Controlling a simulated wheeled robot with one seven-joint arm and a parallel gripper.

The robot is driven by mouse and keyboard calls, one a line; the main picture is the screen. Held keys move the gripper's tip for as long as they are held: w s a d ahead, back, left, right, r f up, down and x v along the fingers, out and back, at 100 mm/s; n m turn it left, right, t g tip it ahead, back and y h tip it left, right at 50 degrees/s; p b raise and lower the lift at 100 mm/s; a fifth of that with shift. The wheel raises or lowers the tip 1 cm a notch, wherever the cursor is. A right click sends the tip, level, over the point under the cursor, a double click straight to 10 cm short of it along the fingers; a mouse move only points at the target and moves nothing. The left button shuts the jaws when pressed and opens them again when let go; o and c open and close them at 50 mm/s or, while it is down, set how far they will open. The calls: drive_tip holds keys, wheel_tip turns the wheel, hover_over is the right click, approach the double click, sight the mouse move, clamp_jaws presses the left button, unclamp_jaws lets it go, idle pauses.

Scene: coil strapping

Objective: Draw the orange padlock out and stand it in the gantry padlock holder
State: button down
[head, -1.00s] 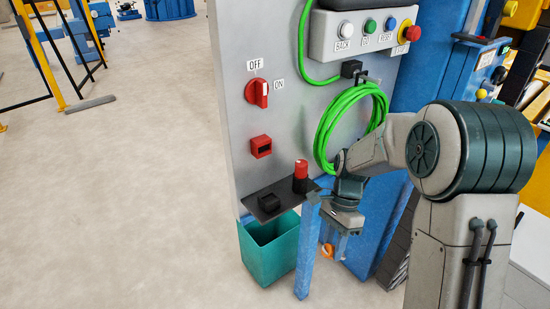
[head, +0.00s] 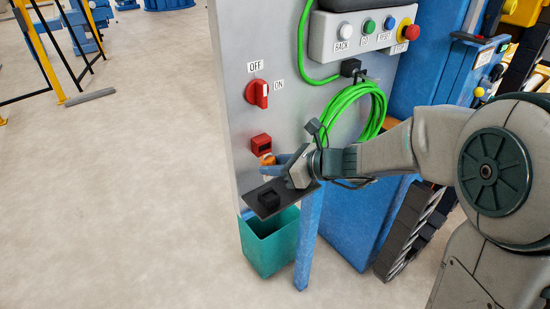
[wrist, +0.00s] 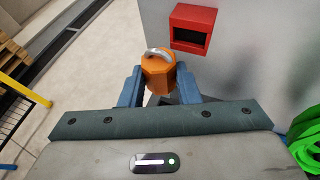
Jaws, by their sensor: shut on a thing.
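The orange padlock (head: 265,159) is held between the blue fingers of my gripper (head: 270,168), in front of the grey panel. In the wrist view, the padlock (wrist: 158,74) sits between the two fingertips (wrist: 160,88), with its silver shackle at the top of the picture. A red box (head: 261,142) with a dark opening is fixed to the panel just above the padlock, apart from it in the wrist view. A black block (head: 268,199) with a recess stands on the dark shelf (head: 263,213) below. I cannot tell which of these is the gantry padlock holder.
The red OFF/ON switch (head: 258,94) is above the red box. A coiled green cable (head: 358,112) hangs to the right of my gripper. A teal bin (head: 270,243) stands under the shelf, beside a blue post (head: 308,240).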

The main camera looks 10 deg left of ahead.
drive_tip(key=shift+w+r+t, duration=0.25)
drive_tip(key=shift+r+t, duration=0.05)
drive_tip(key=shift+r, duration=0.15)
drive_tip(key=b, duration=0.6)
hover_over(275, 198)
wheel_tip(275, 198, down, 6)
drive_tip(key=shift+r, duration=0.1)
idle(1.4)
drive_tip(key=shift+f+b, duration=1.75)
drive_tip(key=shift+f, duration=0.15)
drive_tip(key=c, duration=1)
unclamp_jaws()
drive_tip(key=shift+r, duration=0.1)
drive_tip(key=shift+d, duration=0.1)
